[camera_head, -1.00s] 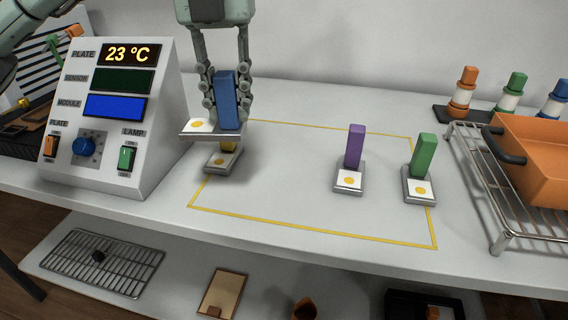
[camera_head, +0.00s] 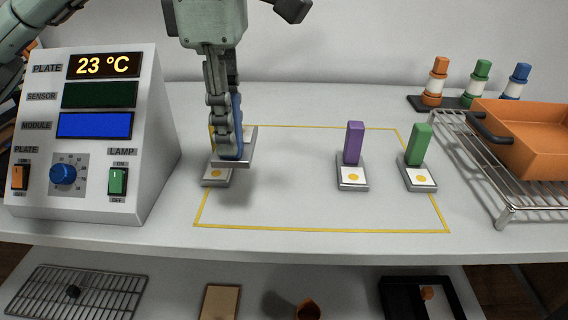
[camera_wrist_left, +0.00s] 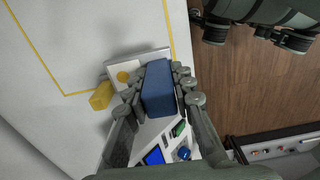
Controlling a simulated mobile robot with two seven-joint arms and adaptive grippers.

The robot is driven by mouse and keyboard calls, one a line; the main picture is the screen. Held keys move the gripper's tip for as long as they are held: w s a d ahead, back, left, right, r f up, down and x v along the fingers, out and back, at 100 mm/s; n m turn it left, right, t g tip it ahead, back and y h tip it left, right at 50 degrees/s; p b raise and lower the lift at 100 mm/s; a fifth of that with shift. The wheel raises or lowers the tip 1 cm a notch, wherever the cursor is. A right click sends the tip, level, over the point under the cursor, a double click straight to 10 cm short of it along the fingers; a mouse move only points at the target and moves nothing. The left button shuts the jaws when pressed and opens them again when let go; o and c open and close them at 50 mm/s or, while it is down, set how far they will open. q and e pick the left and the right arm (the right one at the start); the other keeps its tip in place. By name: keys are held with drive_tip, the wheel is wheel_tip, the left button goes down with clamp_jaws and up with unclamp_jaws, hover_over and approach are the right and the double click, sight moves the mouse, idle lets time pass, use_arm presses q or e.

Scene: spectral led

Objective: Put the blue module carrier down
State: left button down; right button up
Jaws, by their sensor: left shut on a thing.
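My left gripper (camera_head: 228,150) is shut on the upright blue handle of the blue module carrier (camera_head: 237,130). The fingers cover much of it in the head view. Its metal base hangs a little above the table, over the left part of the yellow outline, by the yellow carrier (camera_head: 215,174). In the left wrist view the blue handle (camera_wrist_left: 158,90) sits between the fingers, with the pale base plate behind it. The yellow handle (camera_wrist_left: 101,95) shows beside it.
The purple carrier (camera_head: 353,148) and green carrier (camera_head: 419,150) stand on the right of the outline (camera_head: 320,231). The instrument box (camera_head: 95,140) is on the left. A wire rack (camera_head: 465,150) with an orange tray (camera_head: 530,140) is on the right. The outline's middle is clear.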

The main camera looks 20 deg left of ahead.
use_arm(q)
drive_tip(key=w+d+f, duration=0.1)
drive_tip(key=w+f, duration=0.1)
drive_tip(key=w, duration=0.1)
drive_tip(key=w+d+f, duration=0.1)
drive_tip(key=w+f, duration=0.1)
drive_tip(key=w, duration=0.1)
drive_tip(key=w+d+f, duration=0.2)
drive_tip(key=w, duration=0.1)
drive_tip(key=shift+p, duration=0.3)
drive_tip(key=shift+w+d+f, duration=0.1)
drive_tip(key=shift+w, duration=0.05)
wheel_tip(320, 180, down, 4)
drive_tip(key=shift+r, duration=0.1)
use_arm(e)
wheel_tip(320, 180, down, 2)
drive_tip(key=shift+a, duration=0.15)
